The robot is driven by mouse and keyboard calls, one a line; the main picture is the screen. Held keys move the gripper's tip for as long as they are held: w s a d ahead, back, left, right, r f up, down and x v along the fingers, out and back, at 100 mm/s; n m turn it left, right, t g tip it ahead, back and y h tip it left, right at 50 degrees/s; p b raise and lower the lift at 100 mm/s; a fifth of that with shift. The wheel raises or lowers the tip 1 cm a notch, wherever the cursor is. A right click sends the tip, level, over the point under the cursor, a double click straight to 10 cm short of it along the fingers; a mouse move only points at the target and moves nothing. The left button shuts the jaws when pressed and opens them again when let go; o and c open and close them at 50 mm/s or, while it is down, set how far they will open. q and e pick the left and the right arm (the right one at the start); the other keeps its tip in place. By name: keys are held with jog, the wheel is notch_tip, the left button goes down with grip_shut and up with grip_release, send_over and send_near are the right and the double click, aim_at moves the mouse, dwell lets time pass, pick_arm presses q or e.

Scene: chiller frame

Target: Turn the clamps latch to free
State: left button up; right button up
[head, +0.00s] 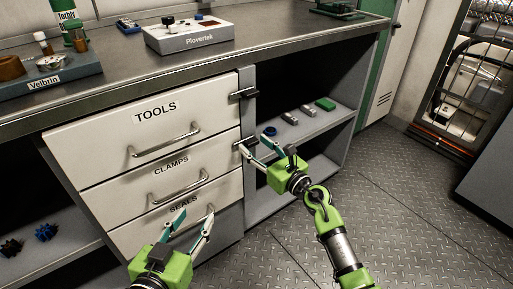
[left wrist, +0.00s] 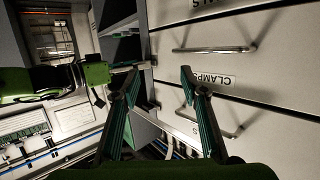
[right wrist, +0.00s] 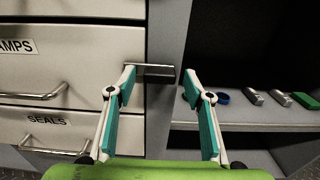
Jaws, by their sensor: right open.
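The clamps latch (head: 245,143) is a small dark bar at the right edge of the drawer labelled CLAMPS (head: 160,178). In the right wrist view the latch (right wrist: 152,69) lies horizontally across the gap between drawer and grey post. My right gripper (head: 252,146) is open, with its fingertips close to the latch, one near each end of it in the right wrist view; I cannot tell whether they touch it. My left gripper (head: 196,213) is open and empty in front of the lower drawers, near the SEALS handle.
A similar latch (head: 243,94) sits at the TOOLS drawer (head: 150,125) above. Right of the post is an open shelf (head: 315,125) with several small parts. The counter (head: 250,45) overhangs the drawers. The floor at right is clear.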

jog(key=c, duration=1.1)
